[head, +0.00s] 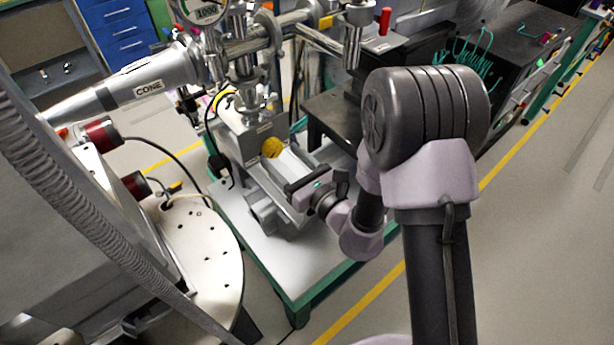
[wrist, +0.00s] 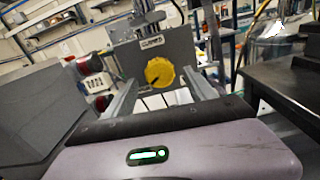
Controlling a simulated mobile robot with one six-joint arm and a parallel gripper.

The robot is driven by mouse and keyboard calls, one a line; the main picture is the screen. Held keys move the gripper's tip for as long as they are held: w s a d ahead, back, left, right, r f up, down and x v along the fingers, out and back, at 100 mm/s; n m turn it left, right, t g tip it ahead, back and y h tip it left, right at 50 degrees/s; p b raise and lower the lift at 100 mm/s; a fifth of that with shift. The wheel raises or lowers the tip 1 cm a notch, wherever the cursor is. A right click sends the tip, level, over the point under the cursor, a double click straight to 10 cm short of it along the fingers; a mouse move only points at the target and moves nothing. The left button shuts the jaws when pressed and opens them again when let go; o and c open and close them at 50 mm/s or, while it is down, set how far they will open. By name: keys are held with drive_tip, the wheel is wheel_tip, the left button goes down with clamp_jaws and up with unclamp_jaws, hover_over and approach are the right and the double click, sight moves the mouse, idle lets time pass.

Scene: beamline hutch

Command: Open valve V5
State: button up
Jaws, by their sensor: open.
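A round yellow knob (head: 271,147) sits on the front of a grey box (head: 240,135) below the steel pipework. In the wrist view the knob (wrist: 160,72) shows a dark pointer mark towards its lower left. The small label above it is too blurred to read, so I cannot confirm V5. My gripper (head: 275,165) is open and empty, in front of the box and facing the knob. In the wrist view its two fingers (wrist: 160,80) stand either side of the knob; I cannot tell whether they reach its depth.
A pipe marked CONE (head: 150,85) and a pressure gauge (head: 203,10) are at upper left. A dark table (head: 335,115) is right of the box. A round perforated plate (head: 200,255) is at lower left. Open floor lies at right.

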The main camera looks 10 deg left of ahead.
drive_tip(key=p+v, duration=0.7)
drive_tip(key=v, duration=0.7)
drive_tip(key=shift+s+d, duration=0.25)
